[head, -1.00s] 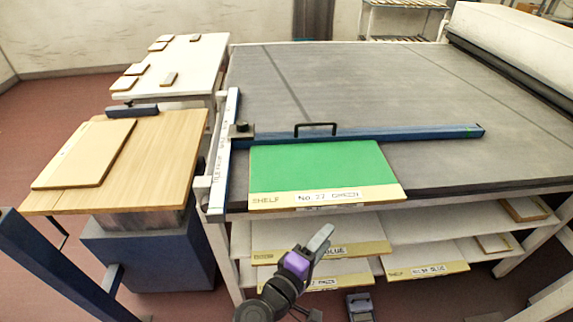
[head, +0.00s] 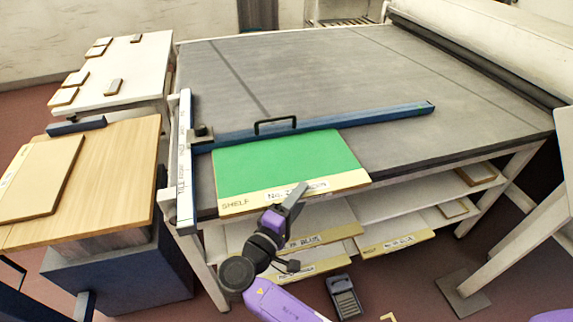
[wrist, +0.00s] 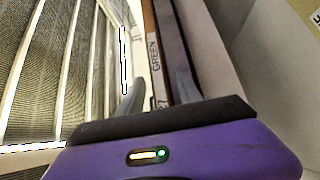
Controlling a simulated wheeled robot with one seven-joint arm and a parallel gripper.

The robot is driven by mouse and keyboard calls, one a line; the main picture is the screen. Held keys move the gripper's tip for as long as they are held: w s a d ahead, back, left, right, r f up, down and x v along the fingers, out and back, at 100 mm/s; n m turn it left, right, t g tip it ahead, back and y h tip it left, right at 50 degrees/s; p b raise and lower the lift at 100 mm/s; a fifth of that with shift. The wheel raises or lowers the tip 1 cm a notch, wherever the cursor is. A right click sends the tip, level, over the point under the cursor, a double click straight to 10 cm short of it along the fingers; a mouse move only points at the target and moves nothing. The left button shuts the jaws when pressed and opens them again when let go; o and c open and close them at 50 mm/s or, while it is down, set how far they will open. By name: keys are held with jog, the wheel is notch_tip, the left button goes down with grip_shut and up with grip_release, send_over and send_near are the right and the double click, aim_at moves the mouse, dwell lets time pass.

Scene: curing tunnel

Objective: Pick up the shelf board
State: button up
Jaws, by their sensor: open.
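The shelf board (head: 285,160) is a flat green panel with a pale front strip marked "SHELF" and a number label. It lies on the grey table top, its front edge at the table's front edge. My gripper (head: 297,195) is at that front edge and covers part of the label. In the wrist view, the board's labelled edge (wrist: 154,50), reading "GREEN", shows between the two fingers of my gripper (wrist: 155,90). The fingers are apart. I cannot tell whether they touch the board.
A blue bar with a black handle (head: 320,127) lies along the board's back edge; a white rule (head: 185,150) stands at its left. Labelled boards (head: 395,245) lie on the shelves below. A wooden bench (head: 115,170) holds another board at left. A grey pedal-like device (head: 343,297) is on the floor.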

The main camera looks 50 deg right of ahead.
grip_shut()
dwell(1.4)
